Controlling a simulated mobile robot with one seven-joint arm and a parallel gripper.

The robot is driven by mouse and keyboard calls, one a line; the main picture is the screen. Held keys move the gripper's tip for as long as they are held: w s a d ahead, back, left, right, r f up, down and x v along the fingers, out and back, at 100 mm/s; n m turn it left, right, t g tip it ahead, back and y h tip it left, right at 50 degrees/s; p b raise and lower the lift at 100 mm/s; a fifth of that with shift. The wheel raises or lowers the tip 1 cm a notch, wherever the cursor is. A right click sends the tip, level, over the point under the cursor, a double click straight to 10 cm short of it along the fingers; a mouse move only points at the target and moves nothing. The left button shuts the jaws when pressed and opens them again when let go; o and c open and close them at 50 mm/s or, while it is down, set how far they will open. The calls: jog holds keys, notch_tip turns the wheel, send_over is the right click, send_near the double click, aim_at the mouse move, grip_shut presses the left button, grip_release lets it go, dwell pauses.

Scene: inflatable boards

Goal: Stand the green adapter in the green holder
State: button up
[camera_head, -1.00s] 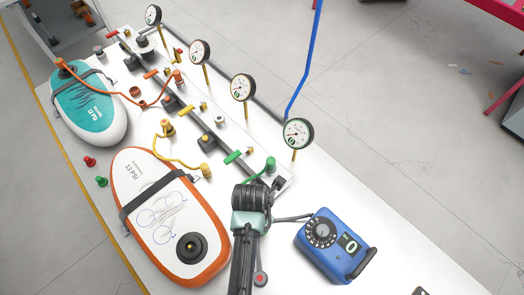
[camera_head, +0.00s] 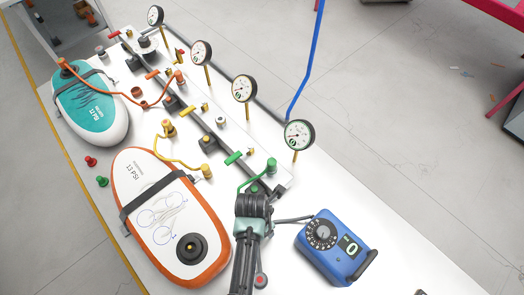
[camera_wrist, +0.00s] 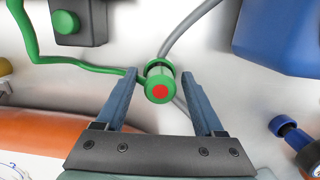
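A green cylinder with a red end face, apparently the green adapter (camera_wrist: 160,88), is between my fingers in the wrist view. A green hose (camera_wrist: 85,67) runs to it from the left. A green ring-like part (camera_wrist: 159,64) shows just behind it; I cannot tell whether this is the holder. My gripper (camera_wrist: 160,76) is open, one finger on each side, with a visible gap to the cylinder. In the head view my gripper hides the adapter, while the green hose's other end stands upright on a green fitting (camera_head: 271,166). No green holder is clearly identifiable.
A blue pump (camera_head: 335,248) stands to the right, with a grey hose (camera_head: 293,219) leading toward my gripper. An orange-rimmed board (camera_head: 172,215) lies left. The manifold (camera_head: 210,143) with several gauges is beyond. Red (camera_head: 90,161) and green (camera_head: 102,182) caps lie left.

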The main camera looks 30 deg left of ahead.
notch_tip(320, 180, up, 12)
jog(key=s, duration=0.1)
jog(key=shift+s+a+r, duration=0.15)
jog(key=shift+a, duration=0.15)
dwell(0.3)
